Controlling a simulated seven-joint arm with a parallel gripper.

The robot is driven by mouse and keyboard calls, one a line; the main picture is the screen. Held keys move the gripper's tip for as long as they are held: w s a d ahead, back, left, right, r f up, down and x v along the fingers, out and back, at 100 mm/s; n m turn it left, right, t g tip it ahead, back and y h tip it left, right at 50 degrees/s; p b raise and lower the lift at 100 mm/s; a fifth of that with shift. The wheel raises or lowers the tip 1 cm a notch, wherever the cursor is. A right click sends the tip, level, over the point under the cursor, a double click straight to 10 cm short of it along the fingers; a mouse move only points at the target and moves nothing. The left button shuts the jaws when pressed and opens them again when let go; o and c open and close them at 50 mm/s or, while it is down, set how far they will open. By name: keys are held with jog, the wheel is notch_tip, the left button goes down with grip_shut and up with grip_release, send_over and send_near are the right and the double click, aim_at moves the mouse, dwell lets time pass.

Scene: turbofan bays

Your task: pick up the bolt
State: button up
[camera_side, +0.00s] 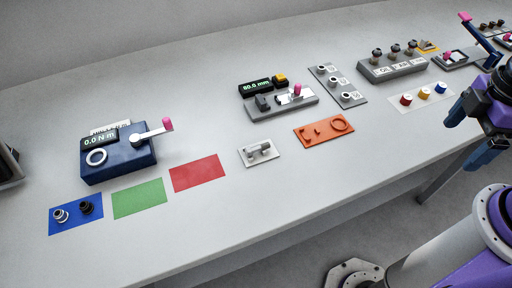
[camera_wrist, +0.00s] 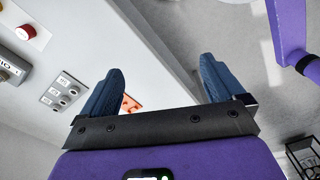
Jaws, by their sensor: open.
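A small grey bolt-shaped piece (camera_side: 259,150) lies on a white plate (camera_side: 268,159) near the middle of the table in the side view. I cannot tell for certain that it is the bolt. Two small round fittings, one silver (camera_side: 61,215) and one dark (camera_side: 86,208), stand on a blue mat (camera_side: 66,228) at the lower left. My gripper (camera_side: 464,135) is at the right, open and empty, far from the white plate. In the wrist view its two blue fingers (camera_wrist: 161,68) are spread apart with nothing between them. No bolt can be made out in the wrist view.
A green mat (camera_side: 138,198) and a red mat (camera_side: 198,173) lie left of the plate. A blue torque device (camera_side: 118,160) stands behind them. An orange tray (camera_side: 324,131), a grey gauge fixture (camera_side: 281,105) and a three-socket panel (camera_side: 337,86) lie right of the plate. The table's front strip is clear.

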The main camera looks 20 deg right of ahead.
jog(key=w+a+r+n, duration=0.3)
jog(key=w+a+n, duration=0.8)
jog(key=w+a, duration=0.4)
jog(key=n, duration=1.2)
send_over(258, 148)
jog(key=w, duration=0.1)
jog(key=f, duration=1.4)
jog(key=shift+d+f, duration=0.25)
jog(key=shift+f, duration=0.1)
jog(key=shift+s+a+f, duration=0.1)
jog(key=shift+s+f, duration=0.05)
jog(key=shift+f, duration=1.15)
jog(key=shift+s+a+f, duration=0.1)
jog(key=shift+s+f, duration=0.05)
jog(key=shift+f, duration=1.15)
jog(key=shift+c, duration=0.4)
jog(key=c, duration=1.1)
jog(key=shift+r, duration=0.1)
